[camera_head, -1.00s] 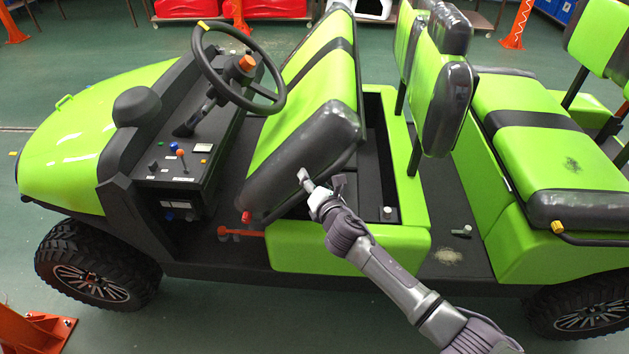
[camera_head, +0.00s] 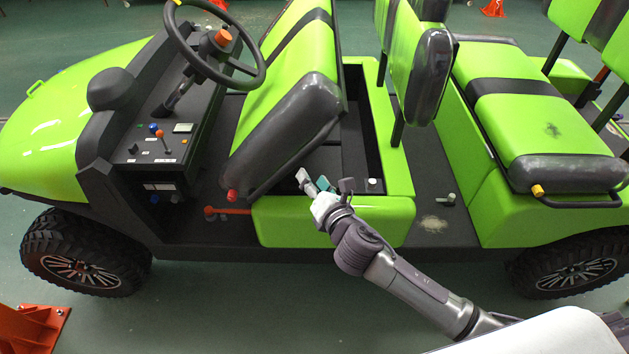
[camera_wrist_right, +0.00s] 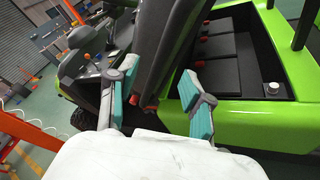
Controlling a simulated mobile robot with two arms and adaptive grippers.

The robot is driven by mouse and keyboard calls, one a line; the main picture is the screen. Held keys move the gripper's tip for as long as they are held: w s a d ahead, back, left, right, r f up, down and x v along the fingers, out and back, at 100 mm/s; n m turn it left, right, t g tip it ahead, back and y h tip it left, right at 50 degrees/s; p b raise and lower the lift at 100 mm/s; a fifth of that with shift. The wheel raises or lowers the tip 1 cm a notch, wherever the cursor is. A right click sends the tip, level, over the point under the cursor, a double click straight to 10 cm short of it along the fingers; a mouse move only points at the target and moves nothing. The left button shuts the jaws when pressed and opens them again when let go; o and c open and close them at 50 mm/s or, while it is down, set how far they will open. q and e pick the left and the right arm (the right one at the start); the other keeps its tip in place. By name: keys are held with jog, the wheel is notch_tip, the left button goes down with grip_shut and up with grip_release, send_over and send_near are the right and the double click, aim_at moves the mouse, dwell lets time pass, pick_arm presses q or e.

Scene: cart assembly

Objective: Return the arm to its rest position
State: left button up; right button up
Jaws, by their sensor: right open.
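My right gripper (camera_head: 322,184) is at the side of the green cart, just in front of the open compartment under the tilted front seat (camera_head: 285,130). Its fingers are apart with nothing between them; the teal pads also show in the right wrist view (camera_wrist_right: 152,98). My right arm reaches in from the lower right of the head view. My left gripper is not in view.
The cart's steering wheel (camera_head: 212,50) and control panel (camera_head: 160,143) are to the left. The rear bench (camera_head: 530,125) is to the right. In the wrist view, black boxes (camera_wrist_right: 232,65) fill the open compartment. An orange stand (camera_head: 32,325) is at the lower left.

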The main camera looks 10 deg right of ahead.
dwell(0.5)
jog(key=s+d+f+m+g+h+b, duration=0.1)
jog(key=s+d+f+m+g+b, duration=0.2)
jog(key=f, duration=0.9)
jog(key=s+d+f+m+g+h, duration=0.1)
jog(key=s+d+f+m+g, duration=0.25)
jog(key=f, duration=0.85)
jog(key=s+d+f+m+g+b, duration=0.15)
jog(key=s+f+m, duration=0.4)
jog(key=f, duration=0.65)
jog(key=s+d+f+m+g+b, duration=0.2)
jog(key=s+f+m, duration=0.3)
jog(key=s+f, duration=0.4)
jog(key=s+d+f+m+g+b, duration=0.2)
jog(key=s+f+m, duration=0.2)
jog(key=s+f, duration=0.5)
jog(key=s+f+m+g, duration=0.1)
jog(key=s+f+m, duration=0.2)
jog(key=s, duration=0.6)
jog(key=s+f+m+g+b, duration=0.1)
jog(key=s+f+m, duration=0.2)
jog(key=s, duration=0.6)
jog(key=shift+a+f+m+g+h, duration=0.25)
jog(key=shift+f+m+g+h, duration=0.15)
